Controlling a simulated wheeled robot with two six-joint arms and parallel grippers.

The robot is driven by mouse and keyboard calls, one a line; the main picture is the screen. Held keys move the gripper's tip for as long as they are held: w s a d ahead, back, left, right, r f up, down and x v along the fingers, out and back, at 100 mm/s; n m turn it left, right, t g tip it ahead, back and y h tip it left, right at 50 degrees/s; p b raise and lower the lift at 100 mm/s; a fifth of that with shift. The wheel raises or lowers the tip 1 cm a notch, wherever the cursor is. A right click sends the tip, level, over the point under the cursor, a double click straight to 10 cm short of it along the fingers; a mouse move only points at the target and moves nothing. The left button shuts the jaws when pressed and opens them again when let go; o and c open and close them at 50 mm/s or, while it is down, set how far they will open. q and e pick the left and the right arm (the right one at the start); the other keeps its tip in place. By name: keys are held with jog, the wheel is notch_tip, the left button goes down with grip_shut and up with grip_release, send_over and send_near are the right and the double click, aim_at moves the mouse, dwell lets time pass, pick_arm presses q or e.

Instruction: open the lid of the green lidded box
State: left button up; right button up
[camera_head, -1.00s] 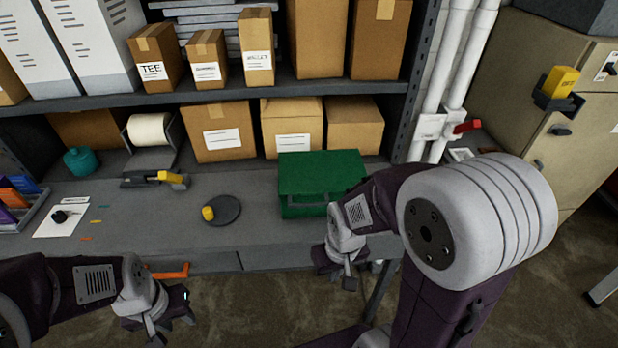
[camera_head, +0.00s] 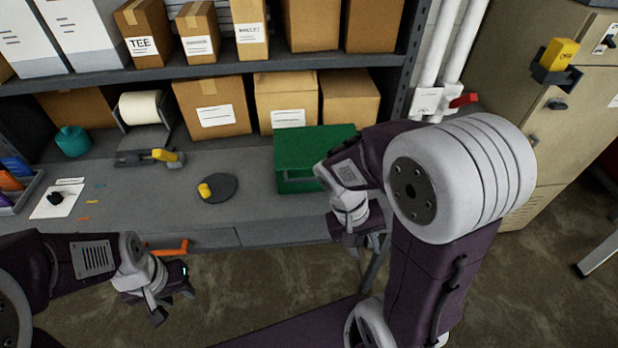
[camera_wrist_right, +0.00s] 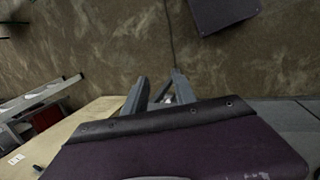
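The green lidded box (camera_head: 318,143) stands on the grey workbench, right of centre in the head view, with its lid closed. Its front has a darker handle-like part, and my right arm covers its front right corner. My right gripper (camera_head: 362,249) hangs empty in front of the box, lower and to its right, past the bench's front edge. In the right wrist view its two fingers (camera_wrist_right: 160,75) are apart, pointing over the floor; the box is not seen there. My left gripper (camera_head: 172,306) is empty, with fingers apart, in front of the bench at the lower left, far from the box.
A dark round disc (camera_head: 222,189) with a yellow piece lies on the bench (camera_head: 150,210) left of the box. Cardboard boxes (camera_head: 349,98) stand close behind it under a shelf (camera_head: 190,77). An orange handle (camera_head: 168,248) sticks out at the bench front.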

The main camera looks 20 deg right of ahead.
jog(key=w+d+r+g+h+b, duration=0.1)
jog(key=w+d+h+b, duration=0.1)
jog(key=d+h, duration=0.25)
notch_tip(320, 180, up, 2)
jog(key=n+t+h+b, duration=0.5)
jog(key=t+h+b, duration=0.2)
jog(key=t+h, duration=0.15)
send_over(303, 181)
jog(key=s+d, duration=0.3)
jog(key=s, duration=0.2)
jog(key=a+f+n+t+b, duration=0.2)
jog(key=a+f+n+t, duration=0.3)
jog(key=a, duration=0.5)
jog(key=shift+m+g+y, duration=0.3)
jog(key=shift+m+g, duration=0.25)
jog(key=shift+m, duration=0.05)
jog(key=x, duration=0.3)
jog(key=p+x, duration=0.1)
jog(key=x, duration=0.2)
jog(key=p+x, duration=0.1)
jog(key=x, duration=0.2)
jog(key=shift+w+d+f, duration=0.1)
jog(key=shift+w+f, duration=0.3)
jog(key=shift+f, duration=0.05)
grip_shut()
